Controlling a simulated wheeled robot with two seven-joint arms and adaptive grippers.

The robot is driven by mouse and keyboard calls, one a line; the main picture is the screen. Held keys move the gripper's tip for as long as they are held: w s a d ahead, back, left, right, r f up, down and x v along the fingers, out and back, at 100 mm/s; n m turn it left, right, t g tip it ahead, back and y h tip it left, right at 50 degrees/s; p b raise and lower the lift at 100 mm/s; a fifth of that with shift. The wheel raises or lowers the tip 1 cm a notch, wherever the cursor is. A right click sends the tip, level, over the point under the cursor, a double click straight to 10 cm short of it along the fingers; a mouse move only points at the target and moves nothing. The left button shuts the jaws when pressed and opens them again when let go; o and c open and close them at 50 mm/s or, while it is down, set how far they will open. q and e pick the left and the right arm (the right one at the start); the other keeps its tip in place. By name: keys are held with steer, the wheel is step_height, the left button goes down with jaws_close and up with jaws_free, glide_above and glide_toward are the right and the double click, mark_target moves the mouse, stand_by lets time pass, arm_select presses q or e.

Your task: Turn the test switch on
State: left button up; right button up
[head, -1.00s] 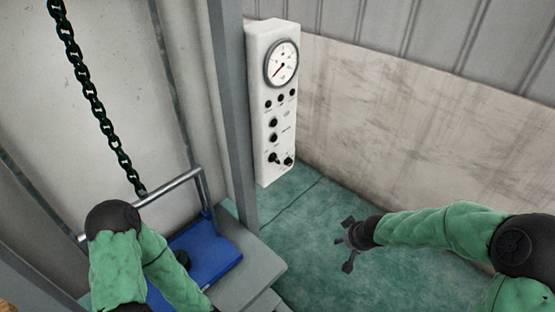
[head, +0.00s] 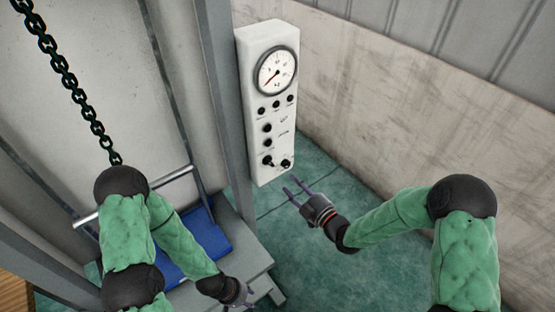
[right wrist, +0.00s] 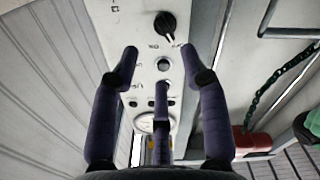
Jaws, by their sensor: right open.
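The white control panel (head: 266,110) stands upright beside a grey post, with a round gauge (head: 276,70) on top and rows of black knobs below. Two black switch knobs (head: 267,161) (head: 286,163) sit at its bottom; which one is the test switch cannot be read in the head view. In the right wrist view a black knob (right wrist: 166,24) with a white pointer line has "ON" printed beside it. My right gripper (head: 289,184) is open and empty, just below the panel's lower end, fingers towards it. My left gripper (head: 240,292) is low near the grey step; its fingers are unclear.
A chain (head: 70,85) hangs at the left. A blue platform (head: 203,245) with a metal rail stands on a grey step (head: 250,262) left of the panel. A scuffed wall (head: 380,120) runs to the right. The green floor (head: 310,265) is clear below my right gripper.

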mark_target(273, 164)
steer(key=x, duration=1)
steer(key=shift+w+a, duration=0.25)
steer(key=shift+a, duration=0.05)
jaws_close()
